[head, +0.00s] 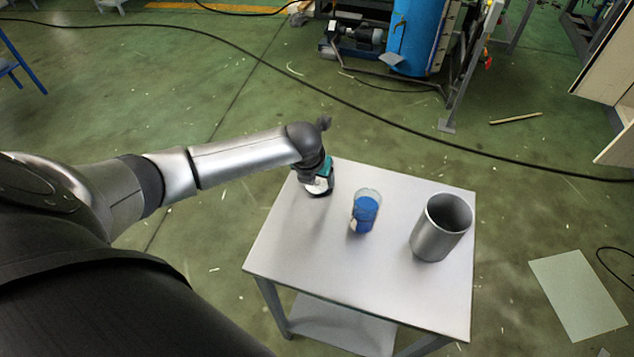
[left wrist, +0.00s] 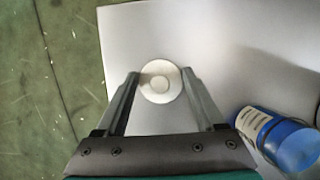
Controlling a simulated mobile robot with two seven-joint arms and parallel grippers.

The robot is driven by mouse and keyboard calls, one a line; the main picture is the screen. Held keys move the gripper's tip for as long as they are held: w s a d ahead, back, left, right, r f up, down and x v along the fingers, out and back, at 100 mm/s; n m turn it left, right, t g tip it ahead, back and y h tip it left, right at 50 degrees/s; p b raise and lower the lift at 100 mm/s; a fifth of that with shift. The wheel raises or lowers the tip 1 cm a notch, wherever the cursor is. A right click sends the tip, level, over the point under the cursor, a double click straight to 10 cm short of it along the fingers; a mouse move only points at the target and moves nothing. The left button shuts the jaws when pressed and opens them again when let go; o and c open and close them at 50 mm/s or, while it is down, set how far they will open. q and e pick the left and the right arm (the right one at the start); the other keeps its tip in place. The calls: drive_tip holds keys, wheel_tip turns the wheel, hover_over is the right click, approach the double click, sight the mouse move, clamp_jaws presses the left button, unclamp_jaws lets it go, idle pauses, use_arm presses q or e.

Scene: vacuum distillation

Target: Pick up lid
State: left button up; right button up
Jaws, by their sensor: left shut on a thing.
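The lid (left wrist: 160,80) is a round white disc with a raised ring in its middle. In the left wrist view it sits between the tips of my left gripper (left wrist: 160,77), whose two fingers are shut on it. In the head view my left gripper (head: 320,190) points down over the table's far left corner. The wrist hides most of the lid there, and I cannot tell whether it touches the table. My right gripper is not in view.
A blue labelled container (head: 365,213) stands right of my left gripper and also shows in the left wrist view (left wrist: 285,138). A grey metal pot (head: 440,229) stands further right. The white table (head: 345,260) is clear at its front. Cables lie on the green floor.

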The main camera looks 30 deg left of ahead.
use_arm(q)
drive_tip(key=shift+c, duration=0.7)
